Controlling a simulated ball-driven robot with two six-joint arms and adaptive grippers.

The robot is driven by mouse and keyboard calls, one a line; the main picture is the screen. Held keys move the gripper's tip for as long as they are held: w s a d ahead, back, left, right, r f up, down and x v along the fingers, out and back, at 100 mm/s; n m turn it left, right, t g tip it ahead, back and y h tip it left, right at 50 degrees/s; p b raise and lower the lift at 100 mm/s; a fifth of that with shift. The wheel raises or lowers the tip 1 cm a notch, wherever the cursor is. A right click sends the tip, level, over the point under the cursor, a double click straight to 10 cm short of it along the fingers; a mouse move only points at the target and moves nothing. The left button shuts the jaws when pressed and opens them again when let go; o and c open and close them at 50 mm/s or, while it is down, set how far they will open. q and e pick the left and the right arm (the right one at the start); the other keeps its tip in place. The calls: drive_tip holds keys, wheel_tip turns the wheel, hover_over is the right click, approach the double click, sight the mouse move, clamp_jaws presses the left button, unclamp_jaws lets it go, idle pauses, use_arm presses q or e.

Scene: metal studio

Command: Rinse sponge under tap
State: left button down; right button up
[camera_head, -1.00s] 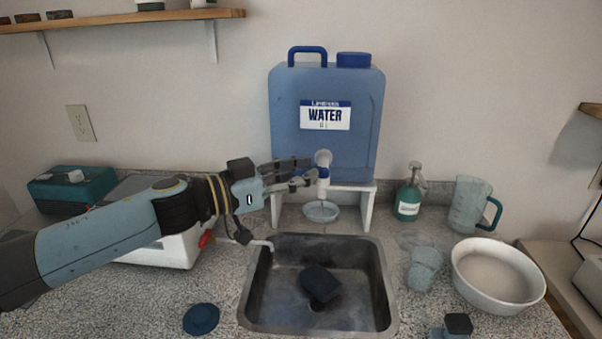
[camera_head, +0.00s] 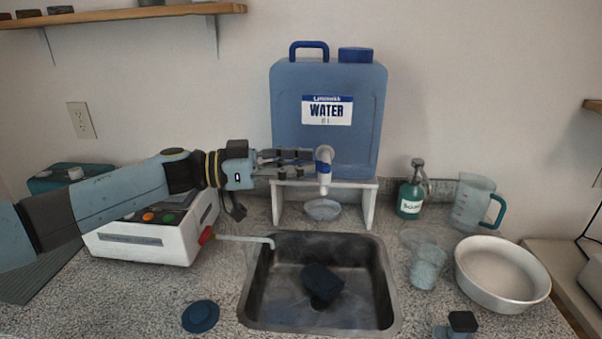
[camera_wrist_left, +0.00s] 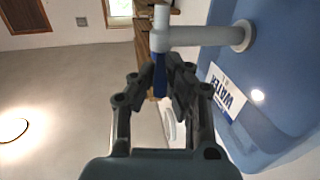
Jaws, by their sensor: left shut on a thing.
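A dark sponge (camera_head: 321,283) lies in the bottom of the metal sink (camera_head: 370,310). The blue water container (camera_head: 350,142) stands on a white stand behind the sink, with its white tap (camera_head: 325,172) pointing down at the front. My left gripper (camera_head: 312,161) is at the tap, coming from the left. In the left wrist view, its fingers (camera_wrist_left: 160,82) are shut on the tap's blue lever (camera_wrist_left: 159,76), below the white tap body (camera_wrist_left: 162,34). No water stream can be made out.
A white device (camera_head: 150,242) with a thin spout stands left of the sink. A blue disc (camera_head: 200,316) lies in front. On the right are a green soap bottle (camera_head: 411,194), clear cups (camera_head: 428,266), a jug (camera_head: 470,203) and a white bowl (camera_head: 503,302).

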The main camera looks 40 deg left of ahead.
use_arm(q)
drive_tip(key=shift+w+a+m+g+h+b, duration=0.2)
drive_tip(key=shift+m+g+h+b, duration=0.4)
drive_tip(key=shift+g+b, duration=0.2)
drive_tip(key=shift+w+a+m+g+h+b, duration=0.1)
drive_tip(key=shift+w+m+g+h+b, duration=0.1)
drive_tip(key=shift+m+g+h+b, duration=0.55)
drive_tip(key=shift+y, duration=0.25)
drive_tip(key=c, duration=1.4)
unclamp_jaws()
drive_tip(key=shift+o, duration=0.2)
drive_tip(key=v, duration=1.2)
drive_tip(key=shift+s+f, duration=0.1)
